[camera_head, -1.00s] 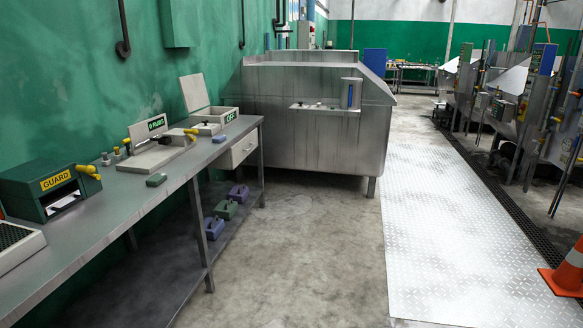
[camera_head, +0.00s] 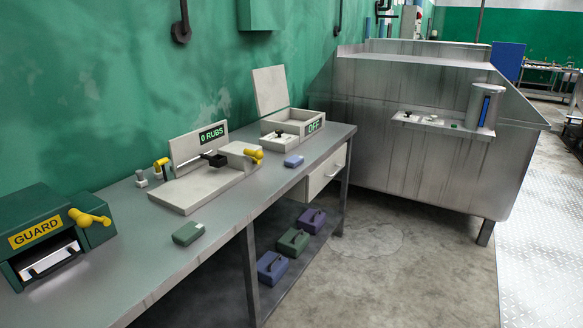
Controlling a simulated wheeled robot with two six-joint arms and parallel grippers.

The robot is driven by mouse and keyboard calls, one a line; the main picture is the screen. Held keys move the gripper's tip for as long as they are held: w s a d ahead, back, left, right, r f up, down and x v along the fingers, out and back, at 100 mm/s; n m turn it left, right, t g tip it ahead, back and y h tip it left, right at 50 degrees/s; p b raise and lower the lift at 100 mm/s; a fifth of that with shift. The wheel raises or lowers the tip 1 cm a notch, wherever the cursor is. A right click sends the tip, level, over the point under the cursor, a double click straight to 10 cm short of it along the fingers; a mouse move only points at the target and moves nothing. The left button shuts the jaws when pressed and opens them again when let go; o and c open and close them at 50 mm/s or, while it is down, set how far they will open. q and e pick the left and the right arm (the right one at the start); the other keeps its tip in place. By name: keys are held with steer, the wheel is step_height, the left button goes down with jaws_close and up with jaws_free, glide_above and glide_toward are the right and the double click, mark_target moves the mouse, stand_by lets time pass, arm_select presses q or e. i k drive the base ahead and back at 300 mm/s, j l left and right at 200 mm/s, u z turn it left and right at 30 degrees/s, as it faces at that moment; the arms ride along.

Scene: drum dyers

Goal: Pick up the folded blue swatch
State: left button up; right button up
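A small blue block-like piece (camera_head: 294,161), which looks like the folded swatch, lies on the metal bench top (camera_head: 218,232) near its front edge. It is just in front of the open white box marked OFF. A similar green piece (camera_head: 188,233) lies on the same bench, nearer to me and to the left. Neither of my grippers shows in the head view.
On the bench stand a green GUARD machine (camera_head: 40,232), a white device reading 0 RUBS (camera_head: 190,200) and the white OFF box (camera_head: 294,124) with its lid up. A large steel tank (camera_head: 400,150) stands behind. Concrete floor (camera_head: 400,255) is open right of the bench.

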mark_target(293, 162)
steer(key=i+l+u, duration=0.1)
steer(key=i+l, duration=0.65)
